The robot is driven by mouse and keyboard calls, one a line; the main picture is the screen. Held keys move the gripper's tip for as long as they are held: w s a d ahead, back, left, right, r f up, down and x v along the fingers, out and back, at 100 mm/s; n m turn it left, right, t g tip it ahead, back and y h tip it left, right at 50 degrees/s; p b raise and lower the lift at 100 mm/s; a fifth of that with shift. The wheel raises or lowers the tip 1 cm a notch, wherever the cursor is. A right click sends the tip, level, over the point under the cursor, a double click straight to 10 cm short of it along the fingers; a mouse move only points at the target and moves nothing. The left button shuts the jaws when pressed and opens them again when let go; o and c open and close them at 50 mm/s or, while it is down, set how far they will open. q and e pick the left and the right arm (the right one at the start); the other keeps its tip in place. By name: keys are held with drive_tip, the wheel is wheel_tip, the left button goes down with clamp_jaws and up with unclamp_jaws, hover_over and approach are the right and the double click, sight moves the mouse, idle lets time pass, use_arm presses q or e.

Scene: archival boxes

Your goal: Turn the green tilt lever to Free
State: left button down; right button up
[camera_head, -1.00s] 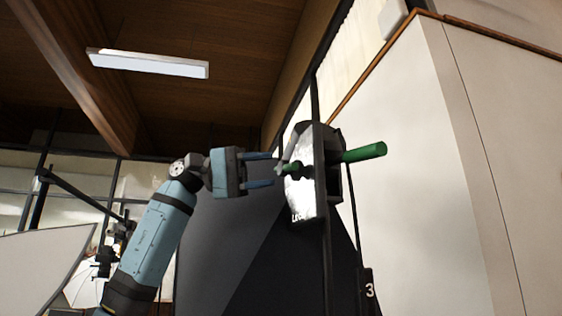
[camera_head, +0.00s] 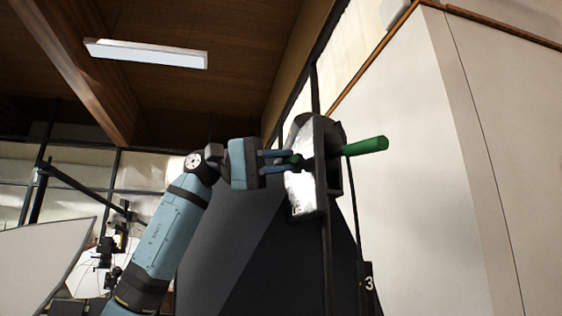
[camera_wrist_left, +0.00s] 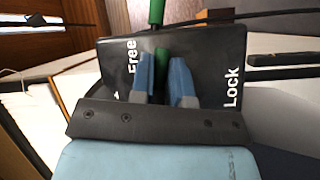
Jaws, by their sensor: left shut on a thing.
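The green tilt lever (camera_head: 298,160) is on the face of an upright dark plate (camera_head: 306,196) with a pale, shiny face. In the left wrist view the lever (camera_wrist_left: 161,58) shows between the fingers, and the dark plate (camera_wrist_left: 205,45) bears the white words "Free" (camera_wrist_left: 131,57) on the left and "Lock" (camera_wrist_left: 232,88) on the right. The visible green is nearer "Free"; the fingers hide part of the lever, so its exact setting is unclear. My left gripper (camera_head: 288,161) is shut on the lever, and its fingers also show close up (camera_wrist_left: 168,75). My right gripper is out of view.
A thick green rod (camera_head: 365,146) sticks out right behind the plate. A large pale panel (camera_head: 420,180) fills the right side. A dark panel (camera_head: 225,225) stands behind my left arm. A tag marked 3 (camera_head: 367,284) hangs low. Open room lies left of the plate.

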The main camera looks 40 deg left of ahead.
use_arm(q)
drive_tip(key=shift+n+h+b, duration=0.5)
drive_tip(key=shift+n, duration=0.3)
drive_tip(key=shift+r+n+t+h, duration=0.3)
drive_tip(key=shift+r+n+t, duration=0.1)
drive_tip(key=shift+n, duration=0.1)
drive_tip(key=c, duration=1.1)
unclamp_jaws()
drive_tip(key=b+v, duration=0.3)
drive_tip(key=v, duration=1)
drive_tip(key=shift+s+a+b, duration=0.2)
drive_tip(key=shift+a+b, duration=0.1)
drive_tip(key=shift+a, duration=0.05)
